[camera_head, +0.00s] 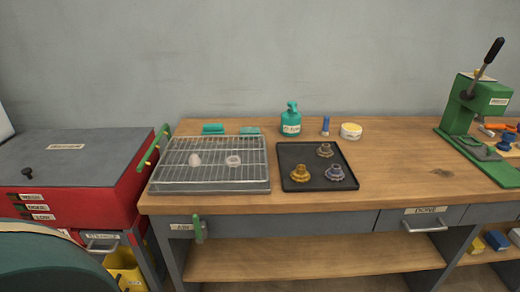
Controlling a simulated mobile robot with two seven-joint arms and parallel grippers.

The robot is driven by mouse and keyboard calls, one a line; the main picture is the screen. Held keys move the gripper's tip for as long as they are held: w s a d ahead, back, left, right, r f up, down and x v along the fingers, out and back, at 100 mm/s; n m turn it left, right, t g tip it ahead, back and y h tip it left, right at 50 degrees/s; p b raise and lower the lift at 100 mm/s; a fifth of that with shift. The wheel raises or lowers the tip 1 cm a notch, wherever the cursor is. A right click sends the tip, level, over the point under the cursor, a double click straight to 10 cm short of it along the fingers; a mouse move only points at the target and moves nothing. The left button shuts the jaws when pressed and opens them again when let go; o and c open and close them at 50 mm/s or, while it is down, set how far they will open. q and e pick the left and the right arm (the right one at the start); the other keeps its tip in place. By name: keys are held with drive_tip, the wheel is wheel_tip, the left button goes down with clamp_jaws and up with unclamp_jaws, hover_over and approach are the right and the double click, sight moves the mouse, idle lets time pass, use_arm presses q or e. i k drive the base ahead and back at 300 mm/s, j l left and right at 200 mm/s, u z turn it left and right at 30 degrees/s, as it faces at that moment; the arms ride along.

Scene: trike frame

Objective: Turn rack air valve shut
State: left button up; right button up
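The rack air valve (198,228) is a green handle on the grey front of the workbench, below the left end of the wooden top. The handle hangs about upright, pointing down. A small label (181,227) that seems to read AIR is just left of it. The valve's body behind the handle is too small to make out. Neither of my grippers is in view, and nothing touches the valve.
A wire rack (210,182) with two small pale pieces stands above the valve. A black tray (330,184) holds three gear-like parts. A red cabinet (110,205) with a green-handled lid is at left. A green press (478,115) stands at right. The space before the bench front looks clear.

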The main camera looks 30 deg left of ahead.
sight(200, 239)
drive_tip(key=u, duration=1.5)
drive_tip(key=j+z, duration=0.25)
drive_tip(key=z, duration=0.25)
drive_tip(key=j+z, duration=0.25)
drive_tip(key=z, duration=0.25)
drive_tip(key=k+j+z, duration=0.15)
drive_tip(key=z, duration=0.35)
